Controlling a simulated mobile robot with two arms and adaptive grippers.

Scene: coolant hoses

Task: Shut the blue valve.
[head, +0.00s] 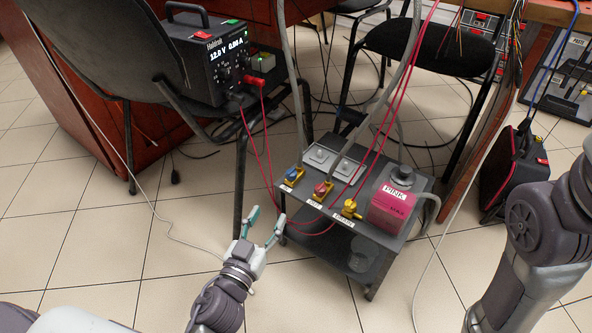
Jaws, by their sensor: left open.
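The blue valve (293,174) sits at the left end of a row of valves on top of a low dark cart (383,169). It is small, with a blue handle on a brass-coloured body and a white label beside it. Whether its handle stands open or shut is too small to tell. My left gripper (268,216) is open and empty, in front and left of the cart. Its fingers point up the picture toward the valve, apart from it. My right arm shows at the right edge, but its gripper is out of view.
A red valve (322,189) and a yellow valve (350,208) stand right of the blue one. Grey hoses and red cables (399,92) rise over the cart. A pink container (390,208) sits at its right. A chair (112,58) holds a power supply (207,60).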

